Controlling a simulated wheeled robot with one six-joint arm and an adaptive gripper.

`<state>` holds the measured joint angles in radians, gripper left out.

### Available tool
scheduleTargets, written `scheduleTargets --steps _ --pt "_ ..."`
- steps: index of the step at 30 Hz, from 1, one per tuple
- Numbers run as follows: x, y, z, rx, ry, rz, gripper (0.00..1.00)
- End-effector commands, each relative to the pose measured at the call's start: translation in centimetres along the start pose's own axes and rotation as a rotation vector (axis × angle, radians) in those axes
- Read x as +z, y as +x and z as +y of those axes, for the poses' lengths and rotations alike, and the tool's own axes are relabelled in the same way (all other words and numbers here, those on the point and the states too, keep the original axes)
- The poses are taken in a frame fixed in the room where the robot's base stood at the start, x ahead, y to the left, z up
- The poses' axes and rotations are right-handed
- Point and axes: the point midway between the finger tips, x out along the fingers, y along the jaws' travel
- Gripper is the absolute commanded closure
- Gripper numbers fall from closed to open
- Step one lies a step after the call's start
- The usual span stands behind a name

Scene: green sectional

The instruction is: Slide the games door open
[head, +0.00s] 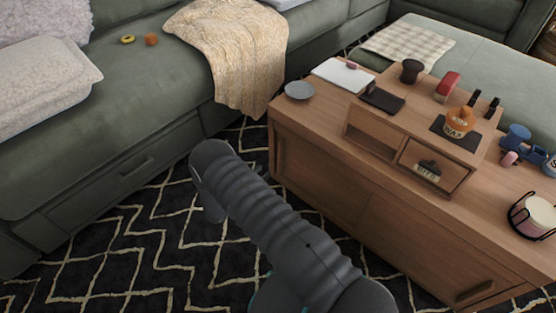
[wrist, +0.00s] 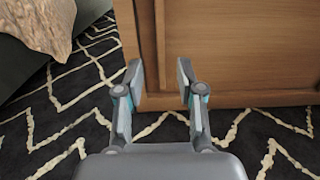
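A low wooden cabinet (head: 400,135) stands at the right in the head view. Its front has a left door panel (head: 320,180) and a right door panel (head: 425,245). Slim upright recesses show near the left end, and a recessed pull (head: 475,291) shows low on the right panel. No label shows which is the games door. In the wrist view my gripper (wrist: 160,75) is open and empty, in front of the cabinet's left end. A dark vertical groove (wrist: 160,40) lies between its fingers. Contact cannot be told. My arm hides the fingers in the head view.
A green sofa (head: 150,80) with a beige throw (head: 232,55) stands at the left. A patterned dark rug (head: 130,245) covers clear floor between. On the cabinet are a grey dish (head: 299,90), a small shelf unit (head: 375,140) and a candle in a holder (head: 534,213).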

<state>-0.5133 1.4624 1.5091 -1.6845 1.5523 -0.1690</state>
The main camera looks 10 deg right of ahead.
Motion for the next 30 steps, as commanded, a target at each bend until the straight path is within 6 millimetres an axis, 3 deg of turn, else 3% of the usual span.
scheduleTargets --steps 9,15,29,30 --pt "0.0 6.0 -0.1 -0.003 0.0 0.001 0.62" --pt "0.0 8.5 -0.1 -0.002 0.001 0.001 0.62" --pt "0.0 9.7 -0.1 0.0 0.0 0.001 0.62" --pt "0.0 9.7 -0.1 0.0 0.0 0.001 0.7"
